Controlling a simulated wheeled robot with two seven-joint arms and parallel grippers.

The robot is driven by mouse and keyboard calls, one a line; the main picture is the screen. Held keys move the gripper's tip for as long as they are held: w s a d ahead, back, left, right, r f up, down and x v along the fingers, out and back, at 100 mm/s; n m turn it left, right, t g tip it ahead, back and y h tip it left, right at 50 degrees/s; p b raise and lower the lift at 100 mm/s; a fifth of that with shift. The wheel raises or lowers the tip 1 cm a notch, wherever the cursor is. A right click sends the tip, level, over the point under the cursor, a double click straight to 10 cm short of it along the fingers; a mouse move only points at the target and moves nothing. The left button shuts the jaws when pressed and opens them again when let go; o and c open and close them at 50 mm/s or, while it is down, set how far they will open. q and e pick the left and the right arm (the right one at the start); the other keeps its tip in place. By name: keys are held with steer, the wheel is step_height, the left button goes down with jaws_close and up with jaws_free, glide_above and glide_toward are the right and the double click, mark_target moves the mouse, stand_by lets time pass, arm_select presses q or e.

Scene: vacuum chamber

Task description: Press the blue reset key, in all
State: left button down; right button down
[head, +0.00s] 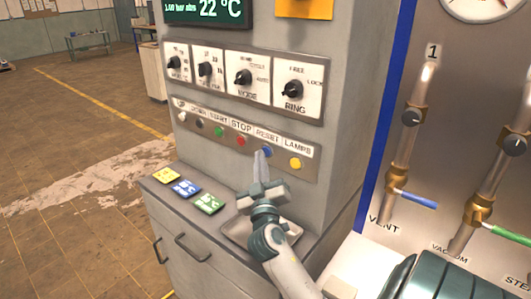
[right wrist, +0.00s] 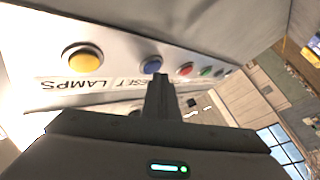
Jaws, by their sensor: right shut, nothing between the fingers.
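The blue reset key (head: 267,151) is a round button under the RESET label in the button row of the grey control console. It also shows in the right wrist view (right wrist: 151,65), directly beyond the fingertips. My right gripper (head: 260,154) is shut and empty, its fingers pointing at the blue key. In the right wrist view the fingertips (right wrist: 159,77) overlap the key's lower edge. I cannot tell whether they touch it. My left gripper is not in view.
A yellow LAMPS button (head: 295,163) sits right of the blue key, a red STOP button (head: 241,141) left. Rotary knobs (head: 243,77) are above. Coloured cards (head: 209,204) and a shallow tray (head: 236,234) are on the ledge below. A valve panel (head: 388,228) stands at right.

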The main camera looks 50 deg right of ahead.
steer(key=shift+d, duration=0.45)
stand_by(0.6)
steer(key=shift+a, duration=0.85)
stand_by(0.4)
steer(key=a, duration=0.3)
steer(key=a+b, duration=0.1)
steer(key=a, duration=0.1)
steer(key=shift+s, duration=0.25)
stand_by(0.9)
